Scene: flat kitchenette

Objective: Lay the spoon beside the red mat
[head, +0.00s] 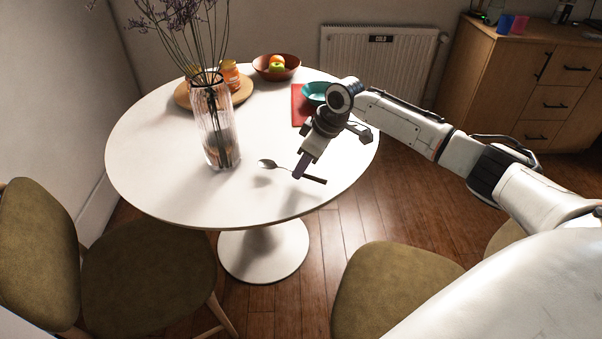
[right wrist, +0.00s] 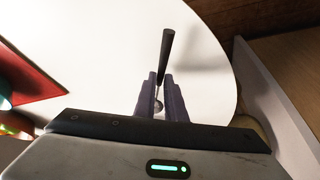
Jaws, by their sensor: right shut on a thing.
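The spoon (head: 279,167) has a metal bowl to the left and a dark handle to the right. My right gripper (head: 299,173) is shut on it near the middle. A shadow on the table apart from the spoon's bowl suggests it is held slightly above the surface. In the right wrist view, the dark handle (right wrist: 167,50) sticks out beyond the fingers (right wrist: 161,92). The red mat (head: 298,106) lies farther back on the table, partly hidden by the teal bowl and my right arm. Its corner shows at the left of the right wrist view (right wrist: 28,78). My left gripper is out of view.
The teal bowl (head: 313,93) is on the mat. A glass vase (head: 215,130) with dry stems stands left of the spoon. A wooden board (head: 183,93) with jars and a fruit bowl (head: 268,72) are at the back. The white table (head: 150,160) is clear at the front left. Chairs stand around.

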